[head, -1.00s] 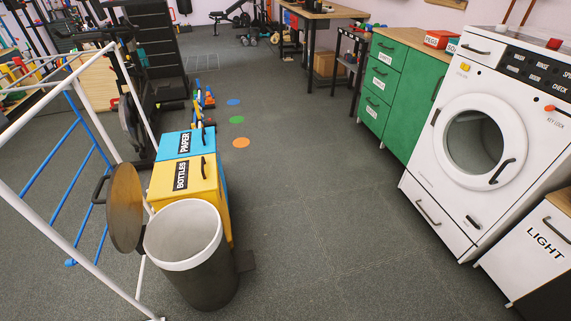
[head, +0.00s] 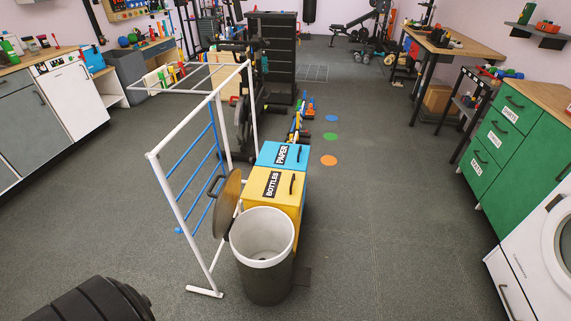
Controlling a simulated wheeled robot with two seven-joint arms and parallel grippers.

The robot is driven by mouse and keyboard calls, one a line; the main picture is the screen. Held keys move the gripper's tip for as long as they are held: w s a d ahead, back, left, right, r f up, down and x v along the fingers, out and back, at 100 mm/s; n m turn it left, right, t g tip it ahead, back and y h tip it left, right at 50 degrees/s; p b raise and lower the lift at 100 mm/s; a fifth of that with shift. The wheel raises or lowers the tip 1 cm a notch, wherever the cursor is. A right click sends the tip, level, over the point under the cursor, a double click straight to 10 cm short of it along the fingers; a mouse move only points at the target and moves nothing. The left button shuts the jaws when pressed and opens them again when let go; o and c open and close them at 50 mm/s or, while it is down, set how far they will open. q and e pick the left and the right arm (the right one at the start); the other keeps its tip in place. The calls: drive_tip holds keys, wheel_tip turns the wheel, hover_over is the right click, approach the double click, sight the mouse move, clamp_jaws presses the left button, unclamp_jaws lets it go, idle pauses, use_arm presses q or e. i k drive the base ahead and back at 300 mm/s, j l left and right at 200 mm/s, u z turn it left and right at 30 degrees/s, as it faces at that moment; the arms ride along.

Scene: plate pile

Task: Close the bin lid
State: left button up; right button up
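The bin (head: 266,281) is a dark round bin with a white inner rim, standing on the floor near the middle of the head view. Its round brown lid (head: 228,204) stands open, tipped up on the left side of the bin, with a dark handle (head: 214,187) on its outer face. Neither gripper shows in the view.
A yellow BOTTLES box (head: 270,187) and a blue PAPER box (head: 284,154) stand just behind the bin. A white and blue rack (head: 190,215) stands close left of the lid. Green drawers (head: 506,145) and a white washing machine (head: 532,262) are at right. Floor between is clear.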

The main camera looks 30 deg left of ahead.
sight(227, 199)
drive_tip(key=k+j+u, duration=0.15)
drive_tip(key=u, duration=0.25)
drive_tip(key=k+j+u, duration=0.1)
drive_tip(key=u, duration=0.25)
drive_tip(key=j+u, duration=0.4)
drive_tip(key=k+l, duration=0.05)
